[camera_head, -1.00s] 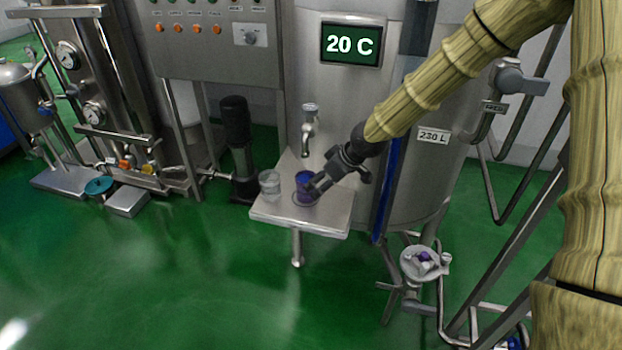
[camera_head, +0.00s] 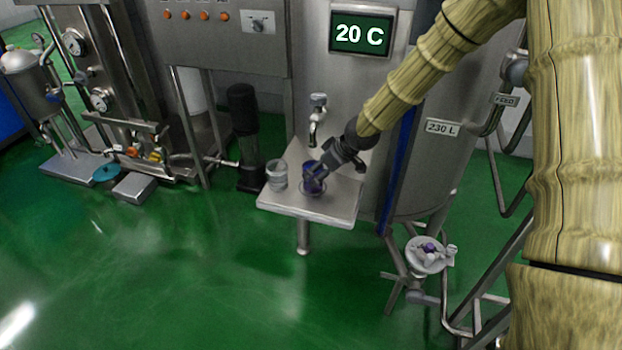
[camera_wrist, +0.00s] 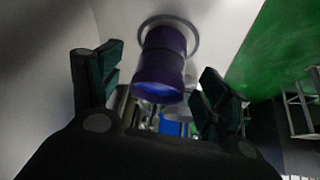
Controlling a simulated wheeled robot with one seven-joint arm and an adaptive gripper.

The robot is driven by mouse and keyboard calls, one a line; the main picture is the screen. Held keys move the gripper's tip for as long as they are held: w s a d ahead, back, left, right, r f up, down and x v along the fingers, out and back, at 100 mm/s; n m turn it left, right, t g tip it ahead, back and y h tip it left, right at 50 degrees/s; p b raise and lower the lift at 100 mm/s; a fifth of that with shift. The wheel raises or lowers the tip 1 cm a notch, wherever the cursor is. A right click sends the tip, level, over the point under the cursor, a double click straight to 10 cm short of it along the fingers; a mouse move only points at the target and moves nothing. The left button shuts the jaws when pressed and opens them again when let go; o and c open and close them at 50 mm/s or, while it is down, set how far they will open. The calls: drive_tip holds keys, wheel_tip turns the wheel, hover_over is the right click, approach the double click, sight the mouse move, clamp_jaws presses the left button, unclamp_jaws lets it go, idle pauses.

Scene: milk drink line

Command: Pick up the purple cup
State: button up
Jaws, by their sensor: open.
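The purple cup (camera_head: 313,182) stands upright on a small metal shelf (camera_head: 335,207) below a tap, within a ring mark. My gripper (camera_head: 318,172) is at the cup, coming in from the upper right and hiding part of it. In the wrist view the purple cup (camera_wrist: 162,70) appears inverted, its open rim towards the camera. The dark fingers of my gripper (camera_wrist: 161,60) are spread apart, one to each side of the cup. A gap shows between each finger and the cup. How deep the cup sits between the fingertips is hard to judge.
A clear cup (camera_head: 277,174) stands on the shelf just left of the purple cup. The tap (camera_head: 317,122) hangs above the shelf, in front of the steel tank (camera_head: 440,160). Green floor (camera_head: 200,270) is open in front.

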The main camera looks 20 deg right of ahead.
sight(310, 163)
drive_tip(key=x, duration=0.3)
drive_tip(key=shift+w+a+r+p, duration=0.1)
drive_tip(key=shift+w+a+p, duration=0.15)
drive_tip(key=shift+a+p, duration=0.05)
drive_tip(key=shift+w+a+f, duration=0.15)
drive_tip(key=shift+w+f, duration=0.15)
drive_tip(key=shift+f, duration=0.25)
drive_tip(key=shift+c, duration=0.4)
drive_tip(key=c, duration=1.3)
drive_tip(key=shift+r+p, duration=0.25)
drive_tip(key=shift+p, duration=0.05)
